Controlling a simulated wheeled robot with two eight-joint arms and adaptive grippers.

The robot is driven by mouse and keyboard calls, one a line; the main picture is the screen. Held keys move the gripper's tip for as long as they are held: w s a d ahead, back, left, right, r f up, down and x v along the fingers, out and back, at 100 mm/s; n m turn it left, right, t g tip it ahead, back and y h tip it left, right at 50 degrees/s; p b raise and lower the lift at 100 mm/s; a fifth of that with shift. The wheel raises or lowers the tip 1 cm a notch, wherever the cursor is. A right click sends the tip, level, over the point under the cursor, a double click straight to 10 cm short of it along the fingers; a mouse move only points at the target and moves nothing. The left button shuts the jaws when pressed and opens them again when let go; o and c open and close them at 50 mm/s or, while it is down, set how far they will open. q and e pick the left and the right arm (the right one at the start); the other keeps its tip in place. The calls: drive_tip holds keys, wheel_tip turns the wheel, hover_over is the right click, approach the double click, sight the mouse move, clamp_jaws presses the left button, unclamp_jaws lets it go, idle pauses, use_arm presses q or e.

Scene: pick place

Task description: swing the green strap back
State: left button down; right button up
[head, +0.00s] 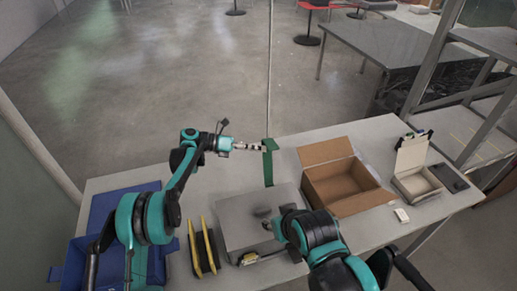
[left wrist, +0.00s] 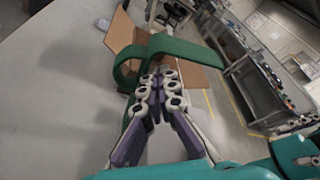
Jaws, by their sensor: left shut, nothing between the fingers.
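The green strap (head: 268,165) stands near the far edge of the table, left of the cardboard box, with its upper end beside my left fingertips. In the left wrist view the strap (left wrist: 185,49) bends in a loop just beyond and around the fingertips. My left gripper (head: 260,147) is shut with nothing between its fingers; its closed fingers (left wrist: 158,88) show at the strap. Whether they touch it I cannot tell.
A grey box (head: 238,222) lies in the middle of the table. An open cardboard box (head: 345,200) and a smaller white box (head: 418,184) stand to the right. Black-and-yellow items (head: 202,247) and a blue bin (head: 102,205) are at the left.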

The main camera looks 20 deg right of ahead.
use_arm(q)
drive_tip(key=shift+w+f, duration=0.15)
drive_tip(key=shift+w, duration=0.15)
idle(0.4)
drive_tip(key=v, duration=1.2)
